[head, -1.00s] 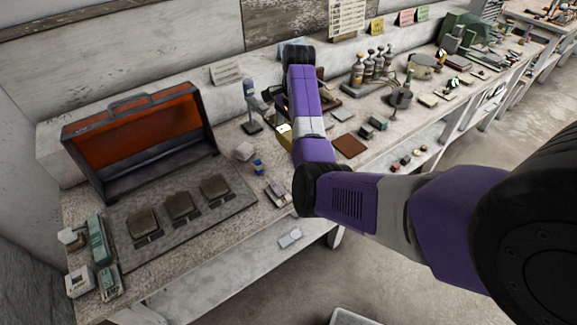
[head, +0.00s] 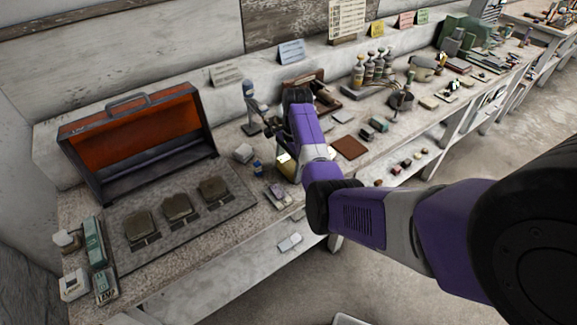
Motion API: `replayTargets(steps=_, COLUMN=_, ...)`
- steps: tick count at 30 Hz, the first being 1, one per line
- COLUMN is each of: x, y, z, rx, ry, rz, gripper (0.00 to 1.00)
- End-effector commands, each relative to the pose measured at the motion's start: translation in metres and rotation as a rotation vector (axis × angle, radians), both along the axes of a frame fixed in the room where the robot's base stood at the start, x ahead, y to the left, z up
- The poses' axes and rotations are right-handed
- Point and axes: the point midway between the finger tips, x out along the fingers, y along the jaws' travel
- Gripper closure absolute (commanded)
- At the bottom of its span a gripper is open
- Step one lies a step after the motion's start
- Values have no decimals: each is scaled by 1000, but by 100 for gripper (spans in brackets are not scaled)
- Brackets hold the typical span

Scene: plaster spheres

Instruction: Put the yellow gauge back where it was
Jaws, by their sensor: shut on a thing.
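A yellow gauge (head: 287,168) with a pale patch on top shows just left of my forearm in the head view, over the worktop. Its right side is hidden behind my arm. My gripper (head: 281,151) is a dark shape above it, mostly covered by my purple wrist link, and is shut on the gauge. The fingertips are not clearly visible. I cannot tell whether the gauge touches the worktop or hangs just above it.
An orange-lined open case (head: 140,140) stands left, behind a dark mat (head: 190,228) with several blocks. Close left of the gauge are a white block (head: 243,153), a small blue item (head: 258,168) and a grey stand (head: 250,108). A brown square (head: 349,147) lies to the right.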

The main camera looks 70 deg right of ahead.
Motion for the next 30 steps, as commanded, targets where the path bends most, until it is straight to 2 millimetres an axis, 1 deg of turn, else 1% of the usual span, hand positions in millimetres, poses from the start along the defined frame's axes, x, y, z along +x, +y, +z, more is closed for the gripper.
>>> replayTargets(steps=7, x=0, y=0, z=0, rx=-2, ry=-1, rz=0, gripper=51)
replayTargets(steps=11, x=0, y=0, z=-4, rx=-2, ry=-1, rz=0, gripper=51)
replayTargets(steps=12, x=0, y=0, z=-4, rx=-1, ry=0, rz=0, gripper=16)
replayTargets(steps=15, x=0, y=0, z=-4, rx=-1, ry=0, rz=0, gripper=0)
replayTargets(steps=21, x=0, y=0, z=-3, rx=-1, ry=0, rz=0, gripper=0)
replayTargets(steps=25, x=0, y=-1, z=2, rx=-2, ry=-1, rz=0, gripper=0)
replayTargets(steps=28, x=0, y=-3, z=13, rx=-4, ry=-2, rz=0, gripper=0)
replayTargets(steps=30, x=-1, y=-4, z=26, rx=-4, ry=-3, rz=-2, gripper=0)
